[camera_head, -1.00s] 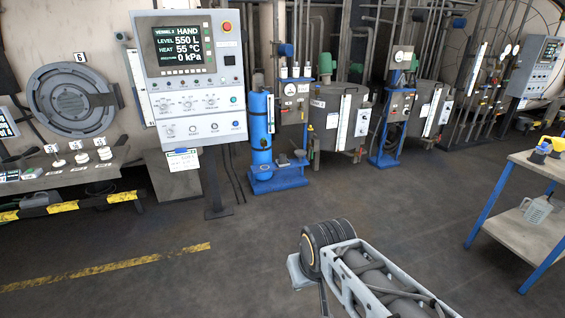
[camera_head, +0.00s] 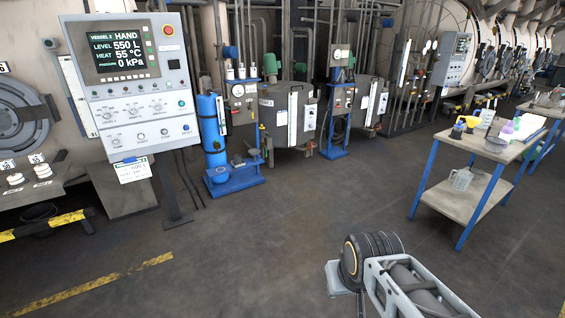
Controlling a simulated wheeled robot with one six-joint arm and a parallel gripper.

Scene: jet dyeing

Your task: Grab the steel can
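I cannot make out a steel can for certain in this view. A workbench with blue legs (camera_head: 428,178) stands at the right, with small containers on its top. A yellow container (camera_head: 463,128) is near its left end, and a purple-topped bottle (camera_head: 507,131) is farther right. A pale translucent jug (camera_head: 461,179) is on the lower shelf. My arm shows at the bottom right, but its gripper fingers cannot be seen.
A control panel (camera_head: 134,79) on a post stands at the left, beside a blue cylinder (camera_head: 212,130). Steel vats (camera_head: 288,108) and pipes line the back. Open dark floor (camera_head: 300,225) lies between them and the workbench. A second table (camera_head: 547,111) is at the far right.

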